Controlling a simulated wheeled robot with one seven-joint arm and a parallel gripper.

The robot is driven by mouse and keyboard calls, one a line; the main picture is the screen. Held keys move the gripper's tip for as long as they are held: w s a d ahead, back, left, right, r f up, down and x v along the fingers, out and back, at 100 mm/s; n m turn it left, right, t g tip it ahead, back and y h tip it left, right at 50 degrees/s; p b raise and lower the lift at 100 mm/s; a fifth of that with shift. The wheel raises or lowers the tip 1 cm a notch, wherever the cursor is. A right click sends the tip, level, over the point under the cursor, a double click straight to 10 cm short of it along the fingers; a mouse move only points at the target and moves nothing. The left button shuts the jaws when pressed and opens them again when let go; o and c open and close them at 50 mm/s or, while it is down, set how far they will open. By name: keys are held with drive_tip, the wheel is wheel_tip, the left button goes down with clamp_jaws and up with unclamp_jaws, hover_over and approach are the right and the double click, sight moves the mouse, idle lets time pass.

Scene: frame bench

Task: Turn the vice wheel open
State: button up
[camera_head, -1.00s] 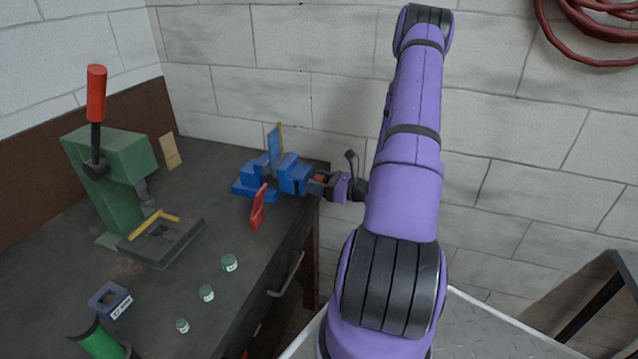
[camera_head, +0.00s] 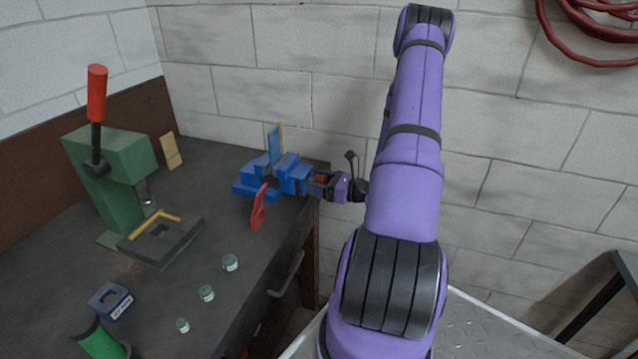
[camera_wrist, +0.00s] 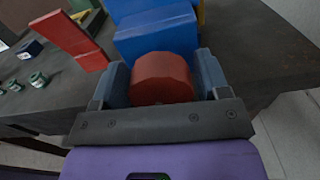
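The blue vice (camera_head: 287,175) stands at the back right corner of the bench. In the wrist view its blue body (camera_wrist: 155,30) lies straight ahead. The vice wheel is a red round knob (camera_wrist: 162,79) on the vice's near end. My gripper (camera_head: 328,186) reaches it from the right; in the wrist view its two grey fingers (camera_wrist: 162,82) stand on either side of the wheel and appear to touch it. A blue and yellow piece (camera_head: 275,146) stands upright at the vice jaws. The far side of the wheel is hidden.
A red flat piece (camera_head: 258,207) sticks up beside the vice. A green press (camera_head: 115,180) with a red-handled lever stands at the left. Several small green-white jars (camera_head: 207,293) line the bench front. A blue holder (camera_head: 110,301) and a green spool (camera_head: 98,340) are at front left.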

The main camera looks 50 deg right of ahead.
drive_tip(key=shift+o, duration=0.7)
drive_tip(key=v, duration=1)
drive_tip(key=shift+s+d, duration=0.2)
drive_tip(key=shift+s, duration=0.15)
